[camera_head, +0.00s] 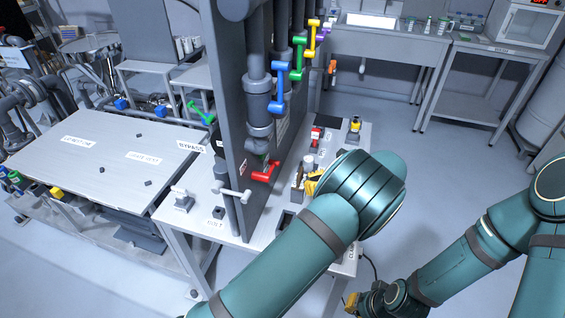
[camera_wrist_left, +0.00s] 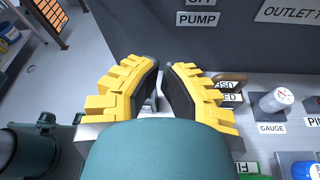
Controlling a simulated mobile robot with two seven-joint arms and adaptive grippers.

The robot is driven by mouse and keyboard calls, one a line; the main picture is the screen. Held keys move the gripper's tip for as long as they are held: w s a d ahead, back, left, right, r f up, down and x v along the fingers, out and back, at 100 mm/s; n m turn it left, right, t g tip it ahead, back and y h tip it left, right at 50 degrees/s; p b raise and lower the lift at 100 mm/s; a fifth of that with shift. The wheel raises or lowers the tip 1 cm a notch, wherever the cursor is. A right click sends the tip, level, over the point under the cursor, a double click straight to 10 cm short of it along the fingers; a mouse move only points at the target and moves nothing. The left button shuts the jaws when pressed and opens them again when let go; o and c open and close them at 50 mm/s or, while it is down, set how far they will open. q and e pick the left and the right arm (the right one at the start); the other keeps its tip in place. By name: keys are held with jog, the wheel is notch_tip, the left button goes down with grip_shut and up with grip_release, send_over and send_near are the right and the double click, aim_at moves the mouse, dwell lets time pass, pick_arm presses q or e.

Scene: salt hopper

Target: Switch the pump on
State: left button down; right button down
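The white PUMP label (camera_wrist_left: 198,19) is on the dark grey upright panel in the left wrist view, with a cut-off OFF label just above it. The pump switch itself is not visible in either view. My left gripper (camera_wrist_left: 161,66) has its yellow-backed fingers a little apart, with a narrow gap and nothing visible between them. It is near the panel, and the label lies to the right of its fingertips. In the head view my left gripper (camera_head: 313,183) is mostly hidden behind my own arm. My right gripper (camera_head: 352,303) is low at the bottom, far from the panel; its fingers are unclear.
The tall grey panel (camera_head: 228,110) stands on a bench and carries pipes with a red handle (camera_head: 265,171), a blue handle (camera_head: 280,85) and other coloured handles. A gauge (camera_wrist_left: 276,100) and several buttons sit on the bench top. Open floor (camera_head: 450,165) lies to the right.

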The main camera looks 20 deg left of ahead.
pick_arm(q)
jog(key=shift+s+r, duration=0.1)
jog(key=shift+s, duration=0.05)
jog(key=a, duration=0.9)
jog(key=shift+w+a+r, duration=0.25)
jog(key=shift+w+r, duration=0.05)
dwell(0.4)
